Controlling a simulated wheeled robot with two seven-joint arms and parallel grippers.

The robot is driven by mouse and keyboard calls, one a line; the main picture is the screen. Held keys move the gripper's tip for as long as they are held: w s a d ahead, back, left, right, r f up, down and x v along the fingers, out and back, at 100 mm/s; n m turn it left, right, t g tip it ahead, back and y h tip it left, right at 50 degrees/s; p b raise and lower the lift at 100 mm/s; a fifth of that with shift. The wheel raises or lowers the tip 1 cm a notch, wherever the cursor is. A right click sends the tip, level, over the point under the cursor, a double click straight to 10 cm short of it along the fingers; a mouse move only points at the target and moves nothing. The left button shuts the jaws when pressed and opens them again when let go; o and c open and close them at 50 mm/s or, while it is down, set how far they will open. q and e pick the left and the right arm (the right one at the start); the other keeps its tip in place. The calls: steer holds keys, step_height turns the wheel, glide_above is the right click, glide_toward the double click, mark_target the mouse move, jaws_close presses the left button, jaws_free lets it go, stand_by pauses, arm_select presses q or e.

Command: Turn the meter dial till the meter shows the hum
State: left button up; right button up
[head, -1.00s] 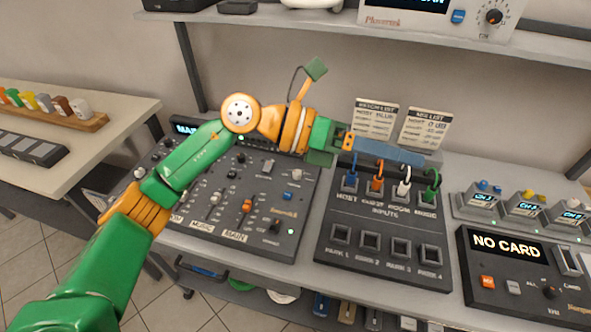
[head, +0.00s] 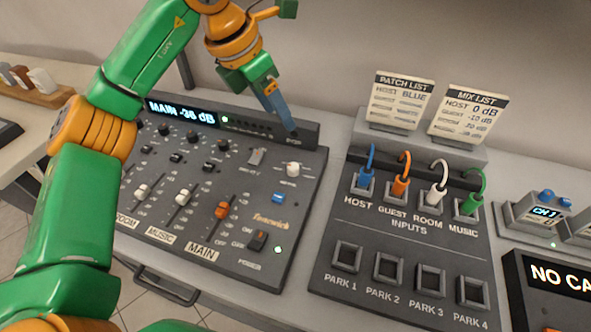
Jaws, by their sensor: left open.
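The mixer (head: 262,205) has a meter strip along its back edge, with a lit display (head: 183,112) reading "MAIN -36 dB". A pale knob (head: 293,169) sits at the mixer's right side; its small label is too blurred to read, so I cannot tell if it is the meter dial. My left gripper (head: 289,130) is open and empty, seen edge-on. It points down near the right end of the meter strip, behind the pale knob and apart from it. My left arm covers part of the mixer's left side. My right gripper is not in view.
A patch panel (head: 335,228) with blue, orange, white and green plugs stands to the right. Behind it are a patch list card (head: 400,103) and a mix list card (head: 468,118). A "NO CARD" unit (head: 520,290) is at the lower right.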

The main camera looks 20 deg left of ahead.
arm_select(q)
steer(key=b, duration=0.8)
glide_toward(293, 166)
steer(key=shift+x, duration=1.25)
steer(key=x, duration=0.6)
steer(key=shift+f, duration=0.1)
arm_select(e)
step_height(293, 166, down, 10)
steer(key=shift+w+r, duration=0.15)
arm_select(q)
steer(key=shift+s, duration=0.1)
jaws_close()
